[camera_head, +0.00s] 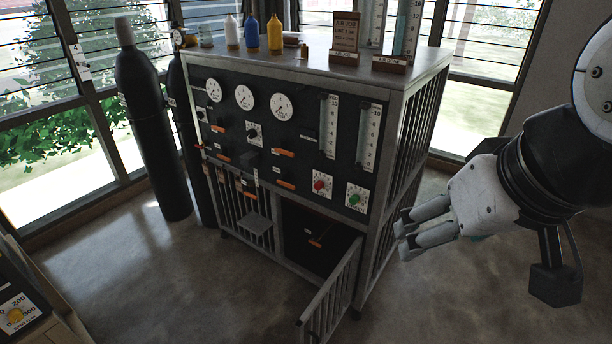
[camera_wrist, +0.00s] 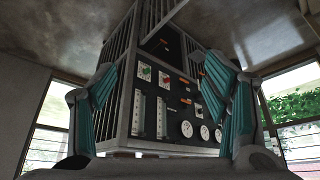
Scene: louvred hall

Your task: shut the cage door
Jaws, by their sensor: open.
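The cage door (camera_head: 332,296) is a grey barred panel low on the front of the cabinet (camera_head: 392,190). It stands swung open, sticking out from the right side of a dark compartment (camera_head: 313,238). My gripper (camera_head: 402,236) is to the right of the cabinet, above and to the right of the door, and apart from it. Its fingers are spread and empty. In the wrist view, which looks upside down, the gripper (camera_wrist: 158,75) has teal-padded fingers on either side of the cabinet (camera_wrist: 124,115). The door's bars show only partly at the top there.
Gauges, knobs and orange handles cover the panel (camera_head: 262,133). Bottles (camera_head: 252,32) and signs stand on top. A barred door (camera_head: 235,210) covers the left lower bay. Dark gas cylinders (camera_head: 150,130) stand at left. The floor (camera_head: 190,280) in front is clear.

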